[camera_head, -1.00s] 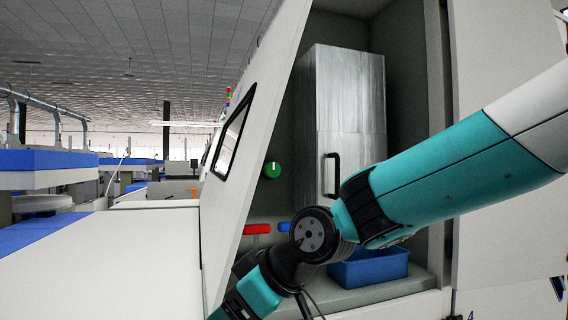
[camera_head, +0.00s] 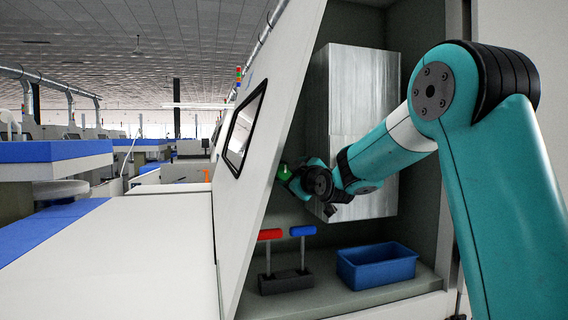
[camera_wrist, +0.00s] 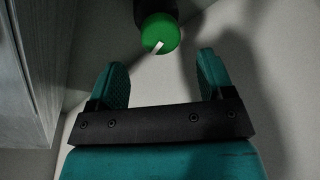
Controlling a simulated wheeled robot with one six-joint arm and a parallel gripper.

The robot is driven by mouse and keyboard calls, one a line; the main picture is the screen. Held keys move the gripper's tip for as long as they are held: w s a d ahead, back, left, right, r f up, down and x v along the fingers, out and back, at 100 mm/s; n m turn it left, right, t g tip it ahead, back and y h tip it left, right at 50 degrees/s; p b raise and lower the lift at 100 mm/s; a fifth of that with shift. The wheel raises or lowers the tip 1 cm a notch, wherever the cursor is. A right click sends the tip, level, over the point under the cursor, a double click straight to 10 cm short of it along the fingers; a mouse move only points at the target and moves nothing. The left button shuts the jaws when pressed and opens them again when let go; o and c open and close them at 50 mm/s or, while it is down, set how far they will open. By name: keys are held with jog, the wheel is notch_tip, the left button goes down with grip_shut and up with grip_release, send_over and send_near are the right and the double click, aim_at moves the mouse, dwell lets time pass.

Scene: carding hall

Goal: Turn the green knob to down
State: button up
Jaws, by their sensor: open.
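The green knob (camera_wrist: 160,31) sits on a black base at the top of the wrist view, with a white mark at its lower edge slanting to the lower left. My gripper (camera_wrist: 163,66) is open and empty. Its two teal fingers point toward the knob, one on each side and a little short of it, with a gap to the knob. In the head view the knob (camera_head: 284,172) shows as a small green patch at the cabinet's left inner wall, partly hidden by my wrist.
A tall metal box (camera_head: 350,95) stands behind my arm. Below are a red-handled lever (camera_head: 270,235), a blue-handled lever (camera_head: 303,231) and a blue bin (camera_head: 377,268) on the cabinet floor. A slanted white panel (camera_head: 240,200) bounds the left side.

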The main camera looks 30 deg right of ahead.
aim_at(285, 172)
jog(key=w+p, duration=0.1)
jog(key=w, duration=0.3)
jog(key=w+p, duration=0.1)
jog(key=w, duration=0.1)
jog(key=shift+w+d+p, duration=0.35)
jog(key=shift+w+d, duration=0.05)
jog(key=shift+f, duration=0.1)
jog(key=c, duration=0.9)
